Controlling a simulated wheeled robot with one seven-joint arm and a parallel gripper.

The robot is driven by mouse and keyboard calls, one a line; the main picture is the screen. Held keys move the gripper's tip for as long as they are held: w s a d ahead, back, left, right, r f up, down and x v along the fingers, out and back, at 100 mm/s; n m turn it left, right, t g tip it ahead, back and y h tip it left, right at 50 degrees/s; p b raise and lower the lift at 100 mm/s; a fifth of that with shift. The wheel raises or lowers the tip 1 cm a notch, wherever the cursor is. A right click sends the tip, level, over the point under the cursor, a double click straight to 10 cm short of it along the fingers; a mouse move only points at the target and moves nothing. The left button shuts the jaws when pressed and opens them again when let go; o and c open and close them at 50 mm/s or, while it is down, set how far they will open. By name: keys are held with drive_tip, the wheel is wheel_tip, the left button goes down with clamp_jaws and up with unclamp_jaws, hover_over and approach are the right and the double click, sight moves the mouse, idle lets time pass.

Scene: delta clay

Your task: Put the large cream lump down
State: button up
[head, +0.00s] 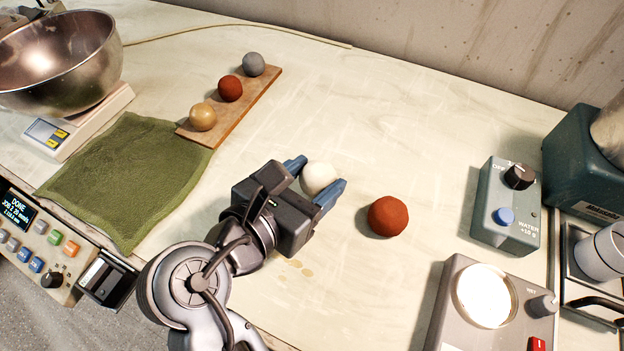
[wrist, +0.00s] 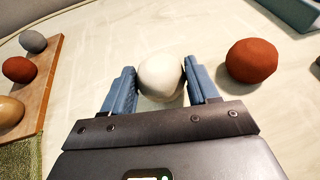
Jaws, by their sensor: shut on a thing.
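The large cream lump (head: 318,178) is a pale round ball between the blue fingers of my gripper (head: 316,183). In the wrist view the cream lump (wrist: 160,77) sits between both fingertips of my gripper (wrist: 161,85), which are shut on it. It is over the pale worktop, left of a red-brown lump. I cannot tell whether its underside touches the worktop.
A large red-brown lump (head: 388,216) lies close to the right of my gripper. A wooden board (head: 247,112) holds three small balls behind. A green cloth (head: 120,180) lies left. A water control box (head: 506,205) and a round-topped device (head: 487,296) stand right.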

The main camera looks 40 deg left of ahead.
drive_tip(key=shift+f, duration=0.3)
drive_tip(key=shift+f, duration=0.1)
drive_tip(key=o, duration=1.2)
drive_tip(key=shift+o, duration=0.2)
drive_tip(key=v, duration=1.2)
drive_tip(key=shift+d, duration=0.1)
